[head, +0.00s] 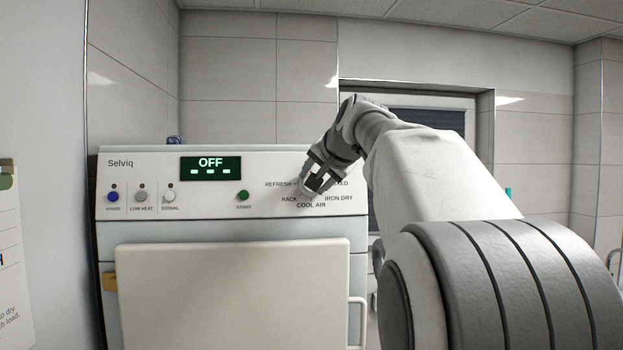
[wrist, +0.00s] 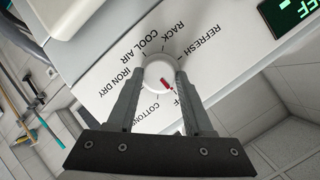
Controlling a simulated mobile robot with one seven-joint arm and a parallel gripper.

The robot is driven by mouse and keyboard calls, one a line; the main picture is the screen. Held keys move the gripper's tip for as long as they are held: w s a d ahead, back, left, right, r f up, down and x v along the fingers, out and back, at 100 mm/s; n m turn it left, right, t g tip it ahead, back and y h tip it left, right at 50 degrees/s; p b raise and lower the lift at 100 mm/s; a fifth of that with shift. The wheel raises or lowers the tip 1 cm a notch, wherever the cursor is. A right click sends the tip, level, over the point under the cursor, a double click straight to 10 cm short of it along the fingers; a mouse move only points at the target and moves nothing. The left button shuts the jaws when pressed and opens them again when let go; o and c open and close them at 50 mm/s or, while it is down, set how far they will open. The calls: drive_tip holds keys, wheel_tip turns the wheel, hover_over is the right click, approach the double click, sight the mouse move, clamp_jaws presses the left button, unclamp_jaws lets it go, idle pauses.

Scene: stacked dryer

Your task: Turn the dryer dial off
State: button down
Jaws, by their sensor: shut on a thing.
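The dryer's white dial (wrist: 156,74) with a red pointer mark shows in the wrist view, between my two fingertips. My gripper (head: 313,181) is shut on it, one finger on each side. The red mark points to the lower right, towards a label partly hidden by a finger, with "F" letters visible. In the head view my gripper covers the dial. The dryer panel (head: 140,160) has a display (head: 211,168) reading "OFF". Labels around the dial include REFRESH, RACK, COOL AIR and IRON DRY.
Left on the panel are a blue button (head: 113,197), a grey button (head: 141,196) and a white button (head: 169,196). A green start button (head: 243,196) is left of the dial. Below is the dryer door (head: 230,295) with a handle (head: 357,320) at right.

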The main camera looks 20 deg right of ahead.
drive_tip(key=shift+c, duration=1.5)
unclamp_jaws()
drive_tip(key=b+v, duration=0.2)
drive_tip(key=v, duration=1.5)
drive_tip(key=shift+r, duration=0.15)
drive_tip(key=shift+s+d, duration=0.1)
drive_tip(key=shift+s, duration=0.05)
drive_tip(key=s+a+f+n+g, duration=0.2)
drive_tip(key=s+a+f, duration=0.3)
drive_tip(key=f, duration=0.9)
drive_tip(key=s+a+f+n+g+y+b, duration=0.1)
drive_tip(key=s+a+f+n, duration=0.4)
drive_tip(key=f, duration=1)
drive_tip(key=s+a+f+n+g+b, duration=0.1)
drive_tip(key=s+a+f+n+g, duration=0.2)
drive_tip(key=s+f, duration=0.5)
wheel_tip(320, 180, down, 7)
drive_tip(key=a+g, duration=0.1)
drive_tip(key=a, duration=0.1)
drive_tip(key=shift+a+n, duration=0.35)
drive_tip(key=shift+n, duration=0.05)
